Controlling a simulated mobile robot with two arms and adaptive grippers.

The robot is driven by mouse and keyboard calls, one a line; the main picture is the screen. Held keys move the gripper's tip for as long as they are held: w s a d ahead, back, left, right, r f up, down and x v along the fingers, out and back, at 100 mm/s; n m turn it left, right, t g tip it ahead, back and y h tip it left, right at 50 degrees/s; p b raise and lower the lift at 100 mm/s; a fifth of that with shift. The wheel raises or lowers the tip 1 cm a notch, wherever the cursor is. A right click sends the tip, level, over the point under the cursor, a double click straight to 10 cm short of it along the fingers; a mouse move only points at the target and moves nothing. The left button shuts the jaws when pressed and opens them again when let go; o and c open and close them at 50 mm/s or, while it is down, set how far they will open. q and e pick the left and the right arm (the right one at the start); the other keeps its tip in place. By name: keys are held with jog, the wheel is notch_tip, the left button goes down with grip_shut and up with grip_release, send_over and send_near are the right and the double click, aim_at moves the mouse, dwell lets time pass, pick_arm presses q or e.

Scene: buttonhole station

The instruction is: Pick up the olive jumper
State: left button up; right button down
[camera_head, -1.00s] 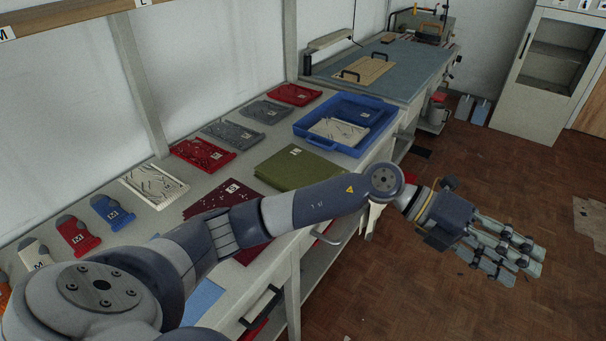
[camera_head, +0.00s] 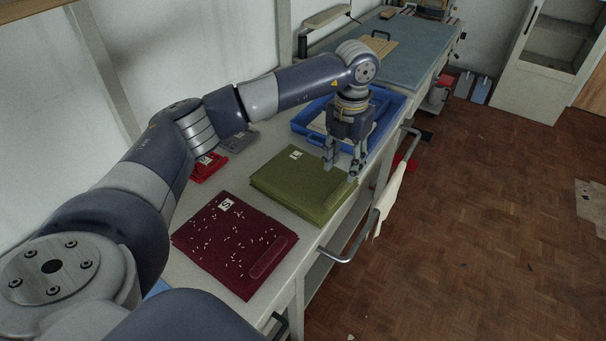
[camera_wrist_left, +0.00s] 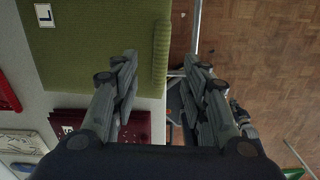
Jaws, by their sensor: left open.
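The olive jumper (camera_head: 294,187) lies folded flat on the bench, with a white label marked L near its far left corner. It also shows at the top left of the left wrist view (camera_wrist_left: 90,62). My left gripper (camera_head: 343,172) points down at the jumper's right edge, beside the blue tray. In the left wrist view its two fingers (camera_wrist_left: 160,85) are apart and empty, either side of the jumper's thick folded edge. I cannot tell whether the fingertips touch the cloth. My right gripper is not in view.
A folded maroon jumper (camera_head: 232,241) with white specks and an S label lies nearer me. The blue tray (camera_head: 303,123) stands behind the olive one. A metal rail (camera_head: 352,249) with a pale cloth hangs off the bench front.

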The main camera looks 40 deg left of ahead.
aim_at(340, 190)
pick_arm(q)
jog(key=shift+s+d+f, duration=0.1)
jog(key=shift+f, duration=0.55)
jog(key=shift+s+d+f, duration=0.1)
jog(key=shift+f, duration=0.5)
jog(key=shift+a+f+p, duration=0.2)
jog(key=shift+f+p, duration=0.75)
jog(key=shift+f, duration=0.1)
jog(key=shift+s+d+f+p, duration=0.1)
jog(key=shift+f+p, duration=0.05)
jog(key=shift+f, duration=0.4)
jog(key=shift+s+f+p, duration=0.1)
jog(key=shift+f+p, duration=0.05)
jog(key=shift+f, duration=0.8)
jog(key=shift+w, duration=0.1)
jog(key=shift+c, duration=0.5)
grip_shut()
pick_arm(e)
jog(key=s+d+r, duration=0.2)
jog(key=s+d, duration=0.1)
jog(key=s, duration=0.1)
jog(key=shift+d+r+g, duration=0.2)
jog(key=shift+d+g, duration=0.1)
